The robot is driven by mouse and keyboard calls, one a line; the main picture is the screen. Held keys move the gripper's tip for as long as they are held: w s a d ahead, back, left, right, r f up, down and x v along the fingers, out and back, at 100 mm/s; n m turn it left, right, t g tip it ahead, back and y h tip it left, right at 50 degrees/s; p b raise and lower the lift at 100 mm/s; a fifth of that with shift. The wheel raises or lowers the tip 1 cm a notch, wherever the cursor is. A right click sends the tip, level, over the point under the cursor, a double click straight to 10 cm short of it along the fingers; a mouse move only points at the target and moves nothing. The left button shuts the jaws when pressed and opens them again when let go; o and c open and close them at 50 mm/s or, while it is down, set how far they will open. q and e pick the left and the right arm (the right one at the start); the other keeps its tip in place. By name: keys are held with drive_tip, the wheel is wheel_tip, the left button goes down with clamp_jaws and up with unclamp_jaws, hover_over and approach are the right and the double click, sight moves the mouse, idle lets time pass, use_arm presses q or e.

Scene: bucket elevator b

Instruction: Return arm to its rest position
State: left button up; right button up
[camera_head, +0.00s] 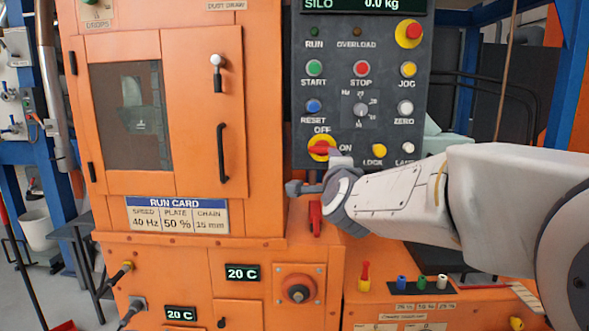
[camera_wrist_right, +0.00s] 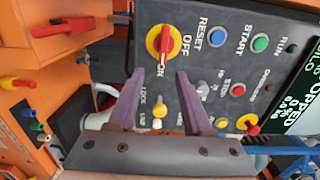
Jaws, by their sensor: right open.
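My right arm (camera_head: 400,203) reaches in from the right in the head view. Its gripper (camera_wrist_right: 160,74) shows in the wrist view with its two dark fingers apart and nothing between them. The fingertips are close to the control panel (camera_head: 385,100), by the red-and-yellow rotary switch (camera_head: 321,149). I cannot tell if a fingertip touches the panel. My left gripper is not in view.
An orange cabinet with a windowed door (camera_head: 128,115) and black handle (camera_head: 222,153) stands left of the panel. A red lever (camera_head: 315,216) sticks up below the switch. A lower ledge holds a red-and-yellow lever (camera_head: 365,277) and coloured plugs (camera_head: 422,283) under my arm.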

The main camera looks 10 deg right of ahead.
drive_tip(key=s+a+f+n+g+y, duration=0.3)
drive_tip(key=a+f+n+y, duration=0.4)
drive_tip(key=a, duration=0.5)
drive_tip(key=s+a+f+n+g+y, duration=0.2)
drive_tip(key=s+a+f+n+g, duration=0.4)
drive_tip(key=s+a+f+n, duration=0.55)
drive_tip(key=s+d+f+n+g+h, duration=0.15)
drive_tip(key=s+f+n+g, duration=0.3)
drive_tip(key=s, duration=0.55)
drive_tip(key=s+d+f+n+g+h, duration=0.1)
drive_tip(key=s+d+f+n+g, duration=0.15)
drive_tip(key=s+f+n, duration=0.55)
wheel_tip(320, 180, up, 30)
drive_tip(key=s+m+g+p, duration=0.1)
drive_tip(key=s+m+p, duration=0.1)
drive_tip(key=p, duration=2.6)
drive_tip(key=shift+s+d+r+m+h+p, duration=0.2)
drive_tip(key=shift+s+d+m+h+p, duration=0.15)
drive_tip(key=shift+m+h, duration=0.1)
